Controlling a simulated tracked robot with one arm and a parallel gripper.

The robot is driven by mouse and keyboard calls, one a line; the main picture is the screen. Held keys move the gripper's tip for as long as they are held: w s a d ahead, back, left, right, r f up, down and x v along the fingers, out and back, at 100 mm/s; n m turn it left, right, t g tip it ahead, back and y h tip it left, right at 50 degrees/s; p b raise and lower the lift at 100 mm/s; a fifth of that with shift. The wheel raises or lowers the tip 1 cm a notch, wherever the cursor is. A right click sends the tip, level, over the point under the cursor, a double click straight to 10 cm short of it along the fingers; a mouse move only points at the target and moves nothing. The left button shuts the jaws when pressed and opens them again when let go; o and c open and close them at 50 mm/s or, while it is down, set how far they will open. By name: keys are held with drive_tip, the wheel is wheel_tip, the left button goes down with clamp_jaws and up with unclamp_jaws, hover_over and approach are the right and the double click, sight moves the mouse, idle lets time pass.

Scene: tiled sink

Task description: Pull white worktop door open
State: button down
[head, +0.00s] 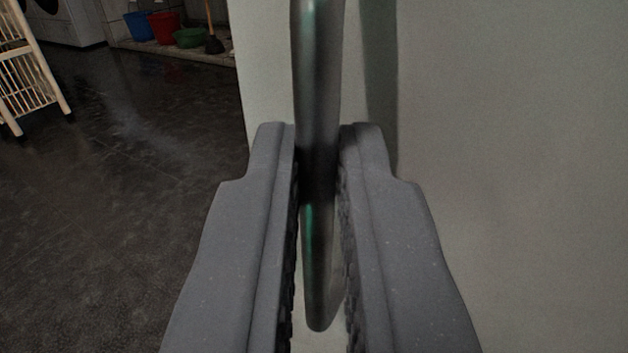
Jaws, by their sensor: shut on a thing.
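A pale, whitish door panel (500,150) fills the right side of the head view. A dark metal bar handle (318,80) runs upright in front of it, and its rounded lower end shows between my fingers. My gripper (318,150) is shut on the handle, with one grey finger on each side. The door's left edge is upright, left of the handle. The handle's top is out of the picture, and my fingers hide part of the panel. I cannot tell how far the door stands open.
Dark, shiny floor (120,190) lies clear to the left. A cream slatted rack (30,70) stands at the far left.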

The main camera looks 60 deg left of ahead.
drive_tip(key=shift+w+d, duration=0.1)
drive_tip(key=shift+d, duration=0.15)
drive_tip(key=c, duration=1.5)
unclamp_jaws()
drive_tip(key=shift+c, duration=0.2)
drive_tip(key=shift+a, duration=0.2)
drive_tip(key=p+v, duration=0.1)
drive_tip(key=v, duration=1.3)
